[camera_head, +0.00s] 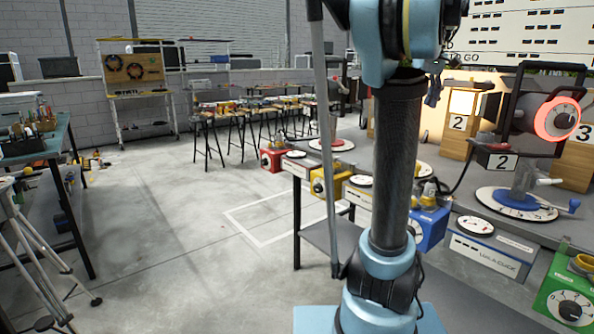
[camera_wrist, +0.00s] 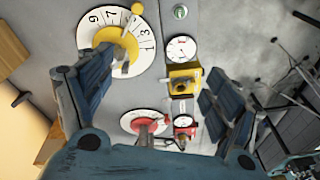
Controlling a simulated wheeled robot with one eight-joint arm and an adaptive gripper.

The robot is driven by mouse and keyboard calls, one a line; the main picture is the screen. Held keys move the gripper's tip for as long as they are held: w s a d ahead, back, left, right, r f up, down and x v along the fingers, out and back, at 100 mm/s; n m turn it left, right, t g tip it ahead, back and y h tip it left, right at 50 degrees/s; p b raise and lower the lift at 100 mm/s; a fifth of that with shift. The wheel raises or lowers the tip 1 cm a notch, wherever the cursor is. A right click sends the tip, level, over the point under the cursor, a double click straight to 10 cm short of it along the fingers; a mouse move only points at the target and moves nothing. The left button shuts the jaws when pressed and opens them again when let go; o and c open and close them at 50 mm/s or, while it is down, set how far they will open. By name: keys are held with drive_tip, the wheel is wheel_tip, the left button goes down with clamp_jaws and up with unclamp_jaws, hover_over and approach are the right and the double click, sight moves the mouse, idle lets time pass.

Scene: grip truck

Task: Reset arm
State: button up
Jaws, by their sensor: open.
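My gripper (camera_wrist: 152,95) is open and empty in the wrist view, its two blue-grey fingers spread wide at left and right. Below it in that view are a white numbered dial with a yellow knob (camera_wrist: 130,38), a yellow box (camera_wrist: 184,78) and a red box (camera_wrist: 184,124). My arm (camera_head: 397,160) stands upright in the middle of the head view. The gripper itself is outside the head view. No toy truck can be made out in either view.
A bench (camera_head: 480,212) at the right carries several coloured dial boxes, including a blue one (camera_head: 430,226) and a green one (camera_head: 568,295), and a lamp with a red ring (camera_head: 557,118). A tripod (camera_head: 38,260) and a table (camera_head: 50,150) stand at the left. The floor between is clear.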

drive_tip(key=s+a+f+m, duration=0.1)
drive_tip(key=s+a+f, duration=0.5)
drive_tip(key=f, duration=0.6)
drive_tip(key=s+a+f+m+h, duration=0.1)
drive_tip(key=s+a+f, duration=0.5)
drive_tip(key=f, duration=0.7)
drive_tip(key=s+a+f+m, duration=0.1)
drive_tip(key=s+a+f, duration=0.6)
drive_tip(key=s+f, duration=0.3)
wheel_tip(320, 180, down, 2)
drive_tip(key=shift+f+t, duration=0.2)
drive_tip(key=shift+t, duration=0.1)
drive_tip(key=shift+w+d+f, duration=0.1)
drive_tip(key=shift+w+f, duration=0.1)
drive_tip(key=shift+w, duration=0.2)
drive_tip(key=shift+c, duration=0.3)
